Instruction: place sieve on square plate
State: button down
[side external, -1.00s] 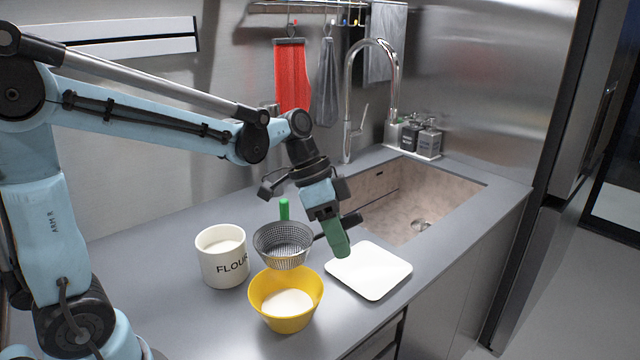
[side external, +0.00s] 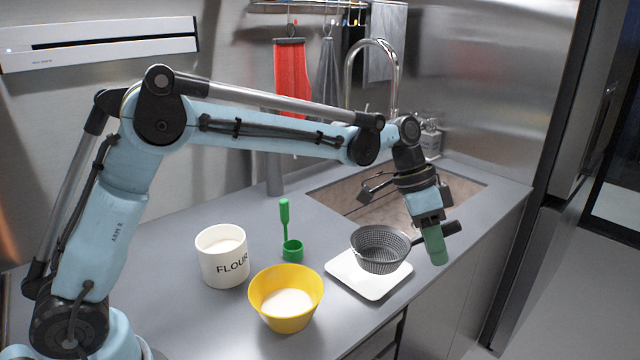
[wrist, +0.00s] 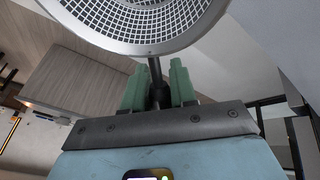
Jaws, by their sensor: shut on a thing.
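The grey mesh sieve (side external: 380,252) is over the white square plate (side external: 345,268), covering its back part. I cannot tell whether its bowl touches the plate. Its dark handle (side external: 451,228) points right and slightly up. My gripper (side external: 436,246) is shut on the sieve's handle at the plate's right side. In the wrist view, the green fingers of my gripper (wrist: 158,88) are on either side of the thin handle, and the sieve's rim and mesh (wrist: 150,22) fill the top.
A yellow bowl (side external: 286,310) with white powder stands left of the plate. The sink (side external: 340,198) lies behind the plate. The counter's front edge is close to the plate.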

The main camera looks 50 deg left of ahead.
jog(key=w+a+f, duration=0.3)
jog(key=w+a, duration=0.1)
jog(key=w+a+f, duration=0.4)
jog(key=shift+f, duration=0.15)
jog(key=shift+a+f, duration=0.1)
jog(key=shift+f, duration=1.9)
jog(key=shift+f, duration=0.15)
jog(key=c, duration=0.9)
grip_release()
